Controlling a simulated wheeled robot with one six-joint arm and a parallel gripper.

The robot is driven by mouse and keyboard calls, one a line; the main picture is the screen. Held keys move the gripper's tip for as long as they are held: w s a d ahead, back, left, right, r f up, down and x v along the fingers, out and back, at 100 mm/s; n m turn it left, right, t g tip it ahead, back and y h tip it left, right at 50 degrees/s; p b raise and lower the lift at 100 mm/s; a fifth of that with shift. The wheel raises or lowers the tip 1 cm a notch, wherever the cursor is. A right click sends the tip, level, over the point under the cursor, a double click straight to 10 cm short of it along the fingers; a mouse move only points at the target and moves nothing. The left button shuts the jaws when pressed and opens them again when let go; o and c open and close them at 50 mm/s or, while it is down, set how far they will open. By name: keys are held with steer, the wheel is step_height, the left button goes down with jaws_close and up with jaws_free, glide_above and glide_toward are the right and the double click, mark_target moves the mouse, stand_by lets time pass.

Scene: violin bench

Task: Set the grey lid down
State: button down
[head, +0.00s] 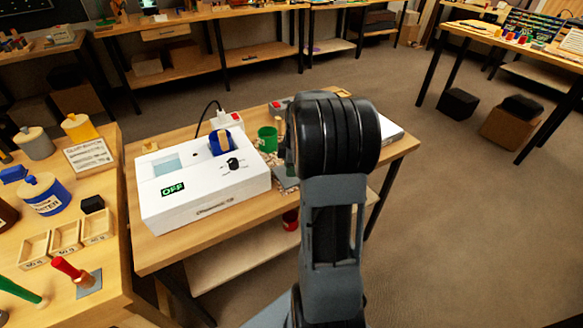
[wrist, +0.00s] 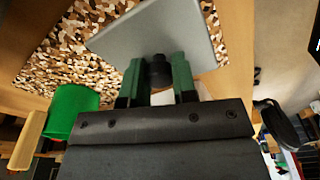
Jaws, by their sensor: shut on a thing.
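The grey lid (wrist: 135,32) is a flat square plate with a dark knob (wrist: 158,70), seen in the wrist view. My gripper (wrist: 157,82) has its green fingers on either side of that knob and is shut on it. The lid lies over part of a brown-and-cream speckled surface (wrist: 62,48). I cannot tell whether it touches what is below. In the head view my arm hides the gripper and most of this spot; a grey patch (head: 286,182) shows just left of the arm, perhaps the lid.
A green cup (head: 267,139) stands left of my arm; it also shows in the wrist view (wrist: 72,110). A white device (head: 205,190) reading OFF, with a blue cup (head: 220,141), fills the bench's left part. Bare wood (head: 160,250) lines the bench's front edge.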

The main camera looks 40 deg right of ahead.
steer(key=shift+f, duration=0.15)
steer(key=c, duration=0.9)
jaws_free()
step_height(320, 180, up, 11)
steer(key=d+p, duration=0.1)
steer(key=p, duration=0.1)
steer(key=s+a+f+m, duration=0.1)
steer(key=s+a+m, duration=0.3)
steer(key=a, duration=0.3)
steer(key=s+a+f+m+t, duration=0.1)
steer(key=s+a+m, duration=0.3)
steer(key=a, duration=0.3)
steer(key=s+a+f+m+t+h, duration=0.1)
steer(key=s+a+m, duration=0.3)
steer(key=a, duration=0.3)
steer(key=shift+a, duration=0.3)
